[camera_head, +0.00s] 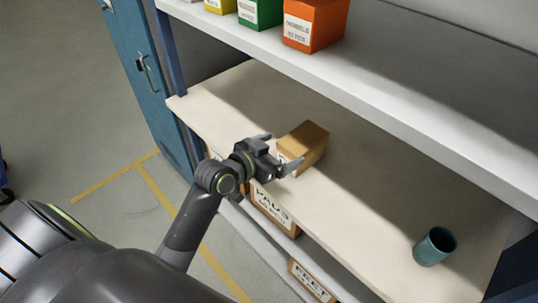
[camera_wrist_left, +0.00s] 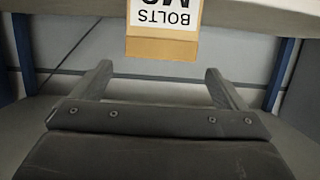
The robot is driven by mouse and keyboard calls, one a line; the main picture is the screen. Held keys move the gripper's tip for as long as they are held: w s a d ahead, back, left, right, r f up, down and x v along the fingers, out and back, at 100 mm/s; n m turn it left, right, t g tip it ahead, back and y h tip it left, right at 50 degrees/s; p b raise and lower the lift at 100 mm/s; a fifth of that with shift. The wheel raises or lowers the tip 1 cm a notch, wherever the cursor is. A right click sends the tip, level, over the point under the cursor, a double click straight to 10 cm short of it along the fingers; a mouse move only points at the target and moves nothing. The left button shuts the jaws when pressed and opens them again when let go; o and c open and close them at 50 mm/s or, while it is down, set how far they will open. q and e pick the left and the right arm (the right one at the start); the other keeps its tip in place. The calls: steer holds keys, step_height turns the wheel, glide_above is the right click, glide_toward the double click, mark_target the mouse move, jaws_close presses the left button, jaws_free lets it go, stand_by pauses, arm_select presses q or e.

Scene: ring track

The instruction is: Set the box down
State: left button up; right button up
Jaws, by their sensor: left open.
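The tan cardboard box (camera_head: 310,143) stands on the cream middle shelf (camera_head: 350,185). In the left wrist view the box (camera_wrist_left: 163,47) shows a white label reading BOLTS, upside down, with a partly cut-off second line. My left gripper (camera_head: 281,151) is open in front of the box, over the shelf's front part. Its two fingers are spread, and in the left wrist view the box face lies beyond and between the fingertips (camera_wrist_left: 157,72), with nothing held. My right gripper is not in view.
A teal cup (camera_head: 435,247) stands on the same shelf at right. Orange (camera_head: 314,25), green (camera_head: 261,12) and yellow boxes stand on the white upper shelf (camera_head: 400,95). Labelled cartons (camera_head: 272,210) sit below. Shelf between box and cup is clear. A blue cabinet (camera_head: 150,75) stands left.

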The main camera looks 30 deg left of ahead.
arm_select(q)
steer(key=shift+v, duration=1.9)
